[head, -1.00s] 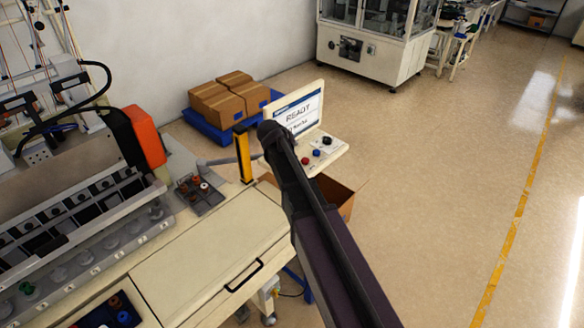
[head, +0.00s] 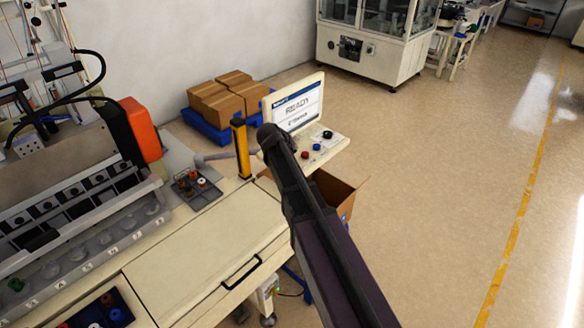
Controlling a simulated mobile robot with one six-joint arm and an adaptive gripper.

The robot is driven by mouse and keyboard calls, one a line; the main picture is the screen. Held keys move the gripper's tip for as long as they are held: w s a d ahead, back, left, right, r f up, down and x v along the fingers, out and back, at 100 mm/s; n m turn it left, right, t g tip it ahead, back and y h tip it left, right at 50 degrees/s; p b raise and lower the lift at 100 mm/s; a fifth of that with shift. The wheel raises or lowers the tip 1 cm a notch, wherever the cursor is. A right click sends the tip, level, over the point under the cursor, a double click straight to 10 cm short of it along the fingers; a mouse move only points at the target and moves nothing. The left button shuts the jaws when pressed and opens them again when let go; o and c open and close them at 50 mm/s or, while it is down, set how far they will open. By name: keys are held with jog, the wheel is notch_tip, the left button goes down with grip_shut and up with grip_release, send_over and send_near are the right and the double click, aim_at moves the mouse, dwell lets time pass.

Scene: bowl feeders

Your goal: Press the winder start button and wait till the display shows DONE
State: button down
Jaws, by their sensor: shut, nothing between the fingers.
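The winder's display (head: 297,103) stands on a cream panel at the far right end of the winder (head: 205,235). It shows READY with a smaller second line that I cannot read surely. On the shelf below it are a red button (head: 304,154), a blue button (head: 316,147) and a black knob (head: 327,135). I cannot tell from any label which is the start button. My dark arm reaches up from the bottom right and its rounded end lies in front of the panel's left edge. The fingers of my gripper are not visible.
A yellow post (head: 241,148) stands just left of the panel. A small parts tray (head: 195,188) lies on the winder top. An open cardboard box (head: 337,192) is below the panel. Stacked boxes (head: 222,98) sit on a blue pallet behind. The floor to the right is clear.

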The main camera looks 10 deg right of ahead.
jog(key=shift+f+b, duration=1.75)
jog(key=shift+f, duration=0.35)
jog(key=shift+f+b, duration=1.15)
dwell(1.4)
jog(key=shift+r, duration=0.2)
jog(key=shift+w+r+p, duration=0.1)
jog(key=shift+r+p, duration=0.9)
jog(key=shift+p, duration=0.2)
jog(key=shift+r, duration=0.1)
jog(key=shift+r+p, duration=2.4)
jog(key=shift+p, duration=0.1)
